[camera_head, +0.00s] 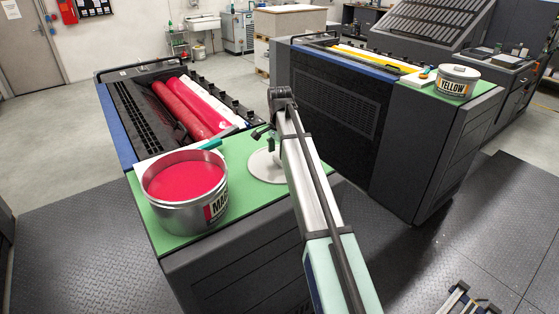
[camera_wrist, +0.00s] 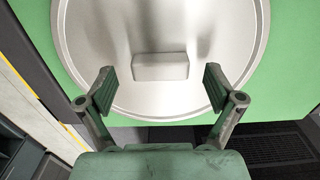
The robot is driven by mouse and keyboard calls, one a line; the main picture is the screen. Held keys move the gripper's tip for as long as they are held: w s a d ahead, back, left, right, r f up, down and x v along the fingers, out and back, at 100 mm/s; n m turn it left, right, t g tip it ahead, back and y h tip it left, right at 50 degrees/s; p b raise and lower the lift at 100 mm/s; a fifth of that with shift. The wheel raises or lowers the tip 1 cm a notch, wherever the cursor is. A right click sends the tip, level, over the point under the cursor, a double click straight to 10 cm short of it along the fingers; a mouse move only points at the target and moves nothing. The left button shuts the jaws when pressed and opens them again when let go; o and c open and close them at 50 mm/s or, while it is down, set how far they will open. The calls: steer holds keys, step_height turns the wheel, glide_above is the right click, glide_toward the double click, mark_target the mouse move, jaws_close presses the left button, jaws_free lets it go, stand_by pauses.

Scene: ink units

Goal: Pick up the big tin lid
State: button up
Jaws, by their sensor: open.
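The big tin lid (camera_head: 262,169) lies flat on the green top of the near ink unit, to the right of the open tin of magenta ink (camera_head: 186,188). My arm partly hides it in the head view. In the wrist view the round silver lid (camera_wrist: 105,45) fills the upper middle, with a block-shaped handle (camera_wrist: 160,66) at its centre. My gripper (camera_wrist: 158,80) is open and empty above the lid. Its two fingers stand left and right of the handle, with space on both sides. I cannot tell how high the fingertips are above it.
A teal-handled tool (camera_head: 211,144) lies behind the magenta tin. Red rollers (camera_head: 188,108) lie in the near unit beyond its green top (camera_head: 180,241). A second unit at the right carries a closed yellow tin (camera_head: 457,82). Dark floor lies between the units.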

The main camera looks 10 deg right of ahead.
steer(key=shift+f, duration=0.45)
steer(key=c, duration=1.3)
steer(key=shift+r, duration=0.1)
